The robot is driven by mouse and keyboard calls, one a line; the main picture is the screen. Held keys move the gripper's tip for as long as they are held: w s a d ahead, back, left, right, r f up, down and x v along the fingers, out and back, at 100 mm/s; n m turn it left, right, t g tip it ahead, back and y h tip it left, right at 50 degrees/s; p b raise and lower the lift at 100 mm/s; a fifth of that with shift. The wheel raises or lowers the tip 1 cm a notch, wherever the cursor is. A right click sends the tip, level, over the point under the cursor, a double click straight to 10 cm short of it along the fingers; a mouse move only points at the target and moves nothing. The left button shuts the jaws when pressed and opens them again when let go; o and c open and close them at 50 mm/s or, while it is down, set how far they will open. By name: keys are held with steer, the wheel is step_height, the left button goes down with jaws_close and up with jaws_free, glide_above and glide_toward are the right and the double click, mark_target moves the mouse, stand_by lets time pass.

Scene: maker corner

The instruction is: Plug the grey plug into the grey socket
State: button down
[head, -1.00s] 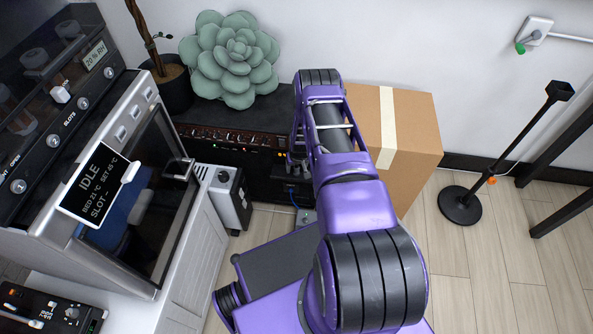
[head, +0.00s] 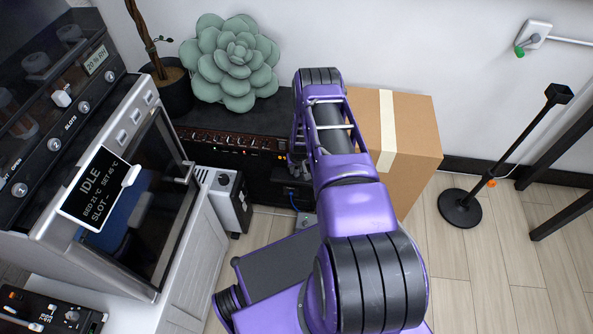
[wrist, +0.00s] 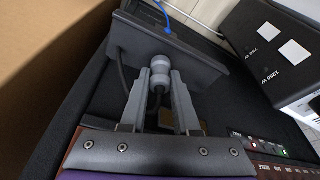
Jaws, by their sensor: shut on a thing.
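In the wrist view my gripper (wrist: 158,108) is shut on the grey plug (wrist: 160,68), a light grey round body between the two grey fingers. A dark cable runs back from the plug between the fingers. The plug's front end is up against the face of a dark grey box (wrist: 190,62). The grey socket is not clearly seen; the plug hides that part of the face, so I cannot tell how deep the plug sits. In the head view my own arm hides most of the gripper and the plug.
A blue cable (wrist: 166,20) leaves the box. A cardboard box (head: 408,130) stands close on the right of my arm. A white-and-black unit (wrist: 280,50) is on the other side. A black amplifier-like case (head: 235,143) and a succulent (head: 238,55) are behind.

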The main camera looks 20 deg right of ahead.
step_height(320, 180, up, 27)
steer(key=p, duration=0.3)
steer(key=shift+p, duration=0.4)
